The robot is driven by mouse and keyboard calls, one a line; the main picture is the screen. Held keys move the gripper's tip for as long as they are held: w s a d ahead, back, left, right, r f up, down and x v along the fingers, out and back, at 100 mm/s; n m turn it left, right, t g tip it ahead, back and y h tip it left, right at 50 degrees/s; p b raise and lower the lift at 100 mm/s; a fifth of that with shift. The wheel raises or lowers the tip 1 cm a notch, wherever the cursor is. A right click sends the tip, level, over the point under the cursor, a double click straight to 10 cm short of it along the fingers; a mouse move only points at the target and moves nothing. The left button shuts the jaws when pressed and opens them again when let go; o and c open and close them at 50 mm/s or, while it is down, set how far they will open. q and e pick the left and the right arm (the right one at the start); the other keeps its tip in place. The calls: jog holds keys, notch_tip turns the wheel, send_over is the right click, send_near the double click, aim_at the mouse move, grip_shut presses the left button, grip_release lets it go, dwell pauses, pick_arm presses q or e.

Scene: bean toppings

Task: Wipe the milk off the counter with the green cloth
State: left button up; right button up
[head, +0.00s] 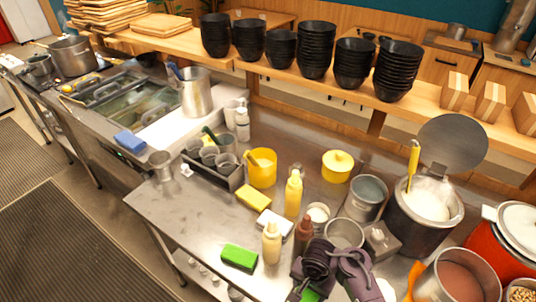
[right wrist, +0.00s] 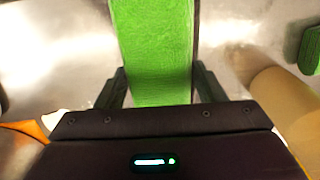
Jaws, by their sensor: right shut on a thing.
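My right gripper (head: 308,288) is low at the front of the steel counter (head: 190,215), among bottles and pots. In the right wrist view my right gripper (right wrist: 161,86) is shut on the green cloth (right wrist: 155,45), which runs out between its two dark fingers. In the head view only a small green piece of the cloth (head: 311,295) shows beneath the gripper; the rest is hidden by my arm. I cannot make out the milk for certain in either view; glare and my arm cover parts of the counter. My left gripper is not in view.
A green sponge (head: 239,257), a cream bottle (head: 271,243) and a brown bottle (head: 303,236) stand left of the gripper. A steel pot of brown sauce (head: 455,280) and an orange-handled utensil (head: 413,278) are to the right. The counter's left front is clear.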

notch_tip(320, 180, up, 3)
jog(key=shift+a+r+p, duration=0.1)
jog(key=shift+p, duration=0.4)
jog(key=shift+r, duration=0.45)
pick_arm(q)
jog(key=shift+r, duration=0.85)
pick_arm(e)
jog(key=shift+f, duration=0.1)
